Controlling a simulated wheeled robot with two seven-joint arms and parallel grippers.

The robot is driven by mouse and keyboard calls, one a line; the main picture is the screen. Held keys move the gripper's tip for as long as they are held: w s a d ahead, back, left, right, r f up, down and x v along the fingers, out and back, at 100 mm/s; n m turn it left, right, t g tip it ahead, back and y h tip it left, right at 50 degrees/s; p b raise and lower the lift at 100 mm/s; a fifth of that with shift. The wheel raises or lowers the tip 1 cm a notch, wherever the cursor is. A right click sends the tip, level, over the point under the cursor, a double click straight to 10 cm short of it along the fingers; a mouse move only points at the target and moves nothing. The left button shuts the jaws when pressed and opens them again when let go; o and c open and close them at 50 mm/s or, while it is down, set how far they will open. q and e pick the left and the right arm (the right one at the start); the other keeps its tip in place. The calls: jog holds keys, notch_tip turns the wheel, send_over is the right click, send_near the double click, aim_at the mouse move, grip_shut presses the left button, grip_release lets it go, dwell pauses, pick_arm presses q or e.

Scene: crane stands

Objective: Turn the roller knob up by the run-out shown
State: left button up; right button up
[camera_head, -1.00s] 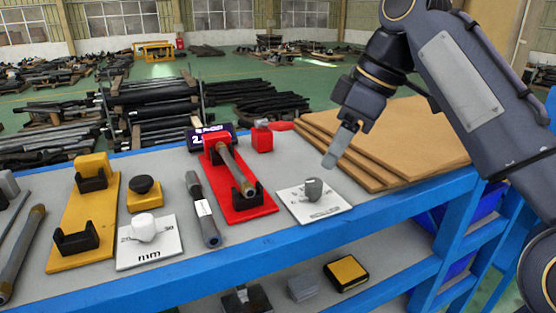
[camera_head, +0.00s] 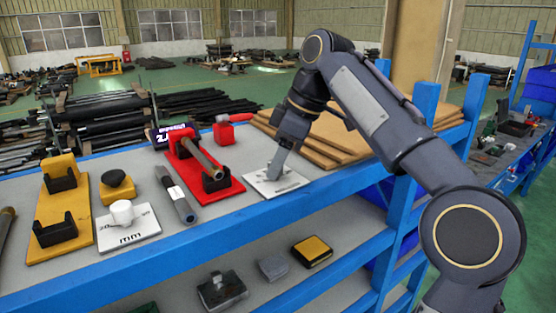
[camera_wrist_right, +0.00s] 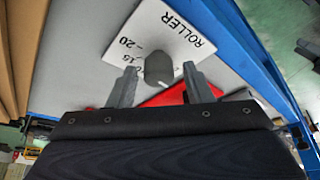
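The roller knob (camera_wrist_right: 158,68) is a dark grey knob on a white plate (camera_wrist_right: 140,30) marked ROLLER, with a scale where 15 and 20 can be read. In the head view the plate (camera_head: 291,184) lies at the table's front edge, and my gripper mostly hides the knob. My right gripper (camera_head: 274,172) points down over it. In the wrist view its fingers are apart, one on each side of the knob, with gaps showing. The dark display (camera_head: 167,136) stands behind the red stand (camera_head: 225,190); its reading is partly hidden and unclear. My left gripper is not in view.
A dark bar (camera_head: 207,155) rests across the red stand. Left of it are a loose dark roller (camera_head: 176,194), a white mm dial (camera_head: 140,228) and a yellow stand (camera_head: 83,220). Brown boards (camera_head: 335,145) lie right behind the knob plate.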

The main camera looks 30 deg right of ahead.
jog(key=shift+w, duration=0.1)
jog(key=shift+c, duration=1.2)
jog(key=c, duration=0.6)
jog(key=shift+o, duration=0.2)
